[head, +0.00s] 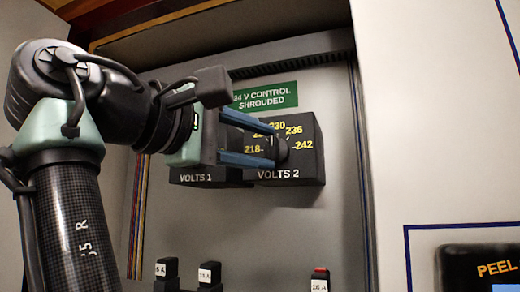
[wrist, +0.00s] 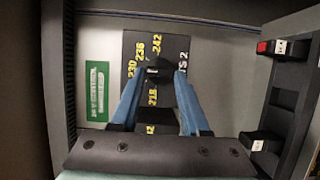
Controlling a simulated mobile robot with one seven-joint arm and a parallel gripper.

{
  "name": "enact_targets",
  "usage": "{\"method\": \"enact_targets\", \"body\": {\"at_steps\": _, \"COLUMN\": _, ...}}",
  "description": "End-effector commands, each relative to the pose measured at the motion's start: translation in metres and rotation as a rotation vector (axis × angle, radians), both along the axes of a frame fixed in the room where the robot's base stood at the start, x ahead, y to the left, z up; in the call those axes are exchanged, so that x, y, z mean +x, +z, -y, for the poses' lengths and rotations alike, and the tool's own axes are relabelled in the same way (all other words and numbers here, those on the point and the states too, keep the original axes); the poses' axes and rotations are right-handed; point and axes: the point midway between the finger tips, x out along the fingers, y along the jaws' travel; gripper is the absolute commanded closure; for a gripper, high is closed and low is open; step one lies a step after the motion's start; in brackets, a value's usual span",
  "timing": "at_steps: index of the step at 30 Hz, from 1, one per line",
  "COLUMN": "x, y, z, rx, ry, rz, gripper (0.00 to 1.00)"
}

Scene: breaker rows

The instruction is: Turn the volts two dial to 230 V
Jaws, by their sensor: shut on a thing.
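The volts two dial is a dark knob (head: 283,150) on a black box labelled VOLTS 2 (head: 300,178), with yellow numbers 218, 230, 236 and 242 around it. One number between 218 and 230 is partly hidden. My gripper (head: 275,148) reaches in from the left, its blue fingers shut on the knob. In the wrist view the knob (wrist: 158,70) sits between the two fingertips of my gripper (wrist: 159,76). A small pale mark shows on the knob, but I cannot tell which number it points to.
The VOLTS 1 box (head: 205,179) is beside it on the left, mostly behind my gripper. A green sign (head: 266,97) is above. Several breakers, one with a red top (head: 320,279), stand below. A panel with a display (head: 485,268) is at lower right.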

Motion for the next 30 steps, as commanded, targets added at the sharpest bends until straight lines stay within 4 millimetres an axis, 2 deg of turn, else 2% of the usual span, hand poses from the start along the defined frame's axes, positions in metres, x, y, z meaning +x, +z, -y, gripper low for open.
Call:
{"method": "enact_targets", "body": {"at_steps": 8, "x": 0.0, "y": 0.001, "z": -0.001, "rx": -0.001, "ry": 0.003, "rz": 0.002, "gripper": 1.0}}
{"method": "enact_targets", "body": {"at_steps": 9, "x": 0.0, "y": 0.001, "z": -0.001, "rx": -0.001, "ry": 0.003, "rz": 0.002, "gripper": 0.47}}
{"method": "enact_targets", "body": {"at_steps": 13, "x": 0.0, "y": 0.0, "z": -0.001, "rx": 0.0, "ry": 0.002, "rz": 0.001, "gripper": 0.24}}
{"method": "enact_targets", "body": {"at_steps": 23, "x": -0.002, "y": 0.0, "z": -0.002, "rx": 0.001, "ry": 0.001, "rz": 0.002, "gripper": 0.24}}
{"method": "enact_targets", "body": {"at_steps": 26, "x": -0.009, "y": -0.001, "z": -0.008, "rx": -0.001, "ry": 0.003, "rz": 0.004, "gripper": 0.24}}
{"method": "enact_targets", "body": {"at_steps": 30, "x": -0.029, "y": -0.003, "z": -0.026, "rx": 0.0, "ry": 0.005, "rz": 0.005, "gripper": 0.24}}
